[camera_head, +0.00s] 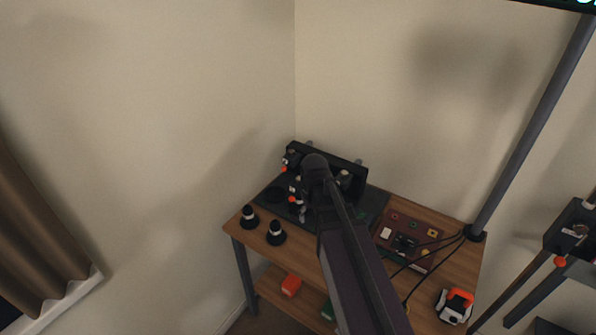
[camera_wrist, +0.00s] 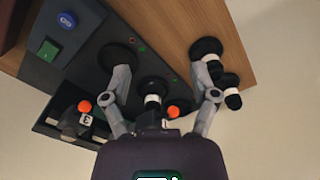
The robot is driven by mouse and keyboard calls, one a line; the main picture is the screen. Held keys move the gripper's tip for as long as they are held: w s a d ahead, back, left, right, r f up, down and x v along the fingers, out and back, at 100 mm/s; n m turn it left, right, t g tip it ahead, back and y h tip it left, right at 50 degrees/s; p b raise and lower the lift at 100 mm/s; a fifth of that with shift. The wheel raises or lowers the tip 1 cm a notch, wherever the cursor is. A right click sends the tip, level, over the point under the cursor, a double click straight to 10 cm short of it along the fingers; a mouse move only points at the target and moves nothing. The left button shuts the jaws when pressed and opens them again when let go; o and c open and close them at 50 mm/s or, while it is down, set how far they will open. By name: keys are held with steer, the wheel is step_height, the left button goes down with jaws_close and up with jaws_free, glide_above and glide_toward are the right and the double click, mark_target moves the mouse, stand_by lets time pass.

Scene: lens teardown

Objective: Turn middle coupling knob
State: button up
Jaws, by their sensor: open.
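My gripper (camera_wrist: 162,76) is open, with its two grey fingers spread in the wrist view. A black knob with a white band (camera_wrist: 153,98) stands between the fingers, apart from both as far as I can tell. An orange-topped part (camera_wrist: 172,112) is just right of it, near a label "1". Another orange-topped part (camera_wrist: 84,107) with a label "3" is to the left, in the black holder (camera_wrist: 48,124). No label "2" shows, so I cannot tell which is the middle coupling knob. In the head view my gripper (camera_head: 302,211) is over the dark mat, partly hidden by my arm.
Two black-and-white pieces (camera_head: 249,218) (camera_head: 275,233) stand at the left edge of the wooden table (camera_head: 457,270). A dark red panel (camera_head: 424,258) with cables lies on the right. An orange-and-white device (camera_head: 456,305) is at the near right. Walls stand close behind the table.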

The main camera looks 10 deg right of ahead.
mark_target(299, 178)
steer(key=w+r+n+p, duration=0.2)
steer(key=w+r+p, duration=0.3)
steer(key=w, duration=0.4)
steer(key=w+r+n+p, duration=0.2)
steer(key=w+r+p, duration=0.4)
steer(key=w, duration=0.4)
steer(key=shift+w+r, duration=0.25)
steer(key=shift+r, duration=0.4)
steer(key=shift+f, duration=0.2)
step_height(299, 178, down, 13)
steer(key=b, duration=1.3)
steer(key=shift+f+b, duration=0.2)
steer(key=shift+b, duration=0.2)
jaws_close()
